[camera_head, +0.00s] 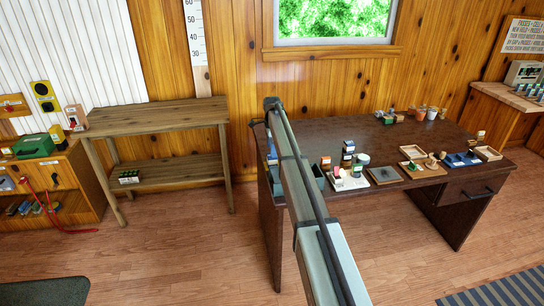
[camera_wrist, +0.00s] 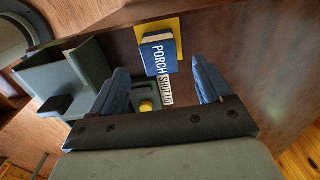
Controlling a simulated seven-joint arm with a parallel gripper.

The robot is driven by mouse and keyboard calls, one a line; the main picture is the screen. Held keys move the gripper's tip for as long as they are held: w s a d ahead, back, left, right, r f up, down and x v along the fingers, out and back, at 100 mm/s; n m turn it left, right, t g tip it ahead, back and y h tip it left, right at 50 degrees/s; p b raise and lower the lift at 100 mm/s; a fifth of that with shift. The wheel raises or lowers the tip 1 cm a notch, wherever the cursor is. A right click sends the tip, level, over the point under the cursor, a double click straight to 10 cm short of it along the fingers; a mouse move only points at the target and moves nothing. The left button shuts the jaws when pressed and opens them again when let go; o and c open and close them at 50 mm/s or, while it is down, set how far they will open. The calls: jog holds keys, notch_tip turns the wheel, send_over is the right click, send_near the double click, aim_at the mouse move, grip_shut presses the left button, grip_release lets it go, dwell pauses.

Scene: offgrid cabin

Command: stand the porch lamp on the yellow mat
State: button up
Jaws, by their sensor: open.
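The blue block lettered PORCH (camera_wrist: 160,58), which I take as the porch lamp, is in the upper middle of the wrist view. It overlaps the yellow mat (camera_wrist: 173,24), whose edges show around its far end; I cannot tell whether it stands upright or lies flat. My gripper (camera_wrist: 163,88) is open, with its two blue fingers apart on either side of the block's near end. I see no finger touching it. In the head view my arm hides most of this spot, and the fingers do not show clearly.
A grey-green tray (camera_wrist: 88,62) lies left of the fingers, with a small yellow knob (camera_wrist: 146,106) between them. A second lettered label (camera_wrist: 165,90) sits just below the block. The dark desk (camera_head: 340,130) holds small items along its front edge; its middle is mostly clear.

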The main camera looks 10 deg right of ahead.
jog(key=shift+r, duration=2.45)
jog(key=shift+o, duration=0.2)
jog(key=shift+o, duration=0.7)
jog(key=shift+d, duration=0.15)
jog(key=shift+o, duration=1.1)
jog(key=shift+t, duration=0.3)
jog(key=r, duration=0.1)
jog(key=d+r, duration=0.1)
jog(key=r, duration=0.1)
jog(key=s+r, duration=0.1)
jog(key=shift+d+r, duration=0.2)
jog(key=s+r+n, duration=0.8)
jog(key=s, duration=0.5)
jog(key=f+n, duration=0.3)
jog(key=s+f+n, duration=0.1)
jog(key=f+n, duration=0.2)
jog(key=f, duration=0.1)
jog(key=f+n, duration=0.3)
jog(key=n, duration=0.1)
jog(key=shift+s+d+f, duration=0.3)
jog(key=shift+s+d, duration=0.05)
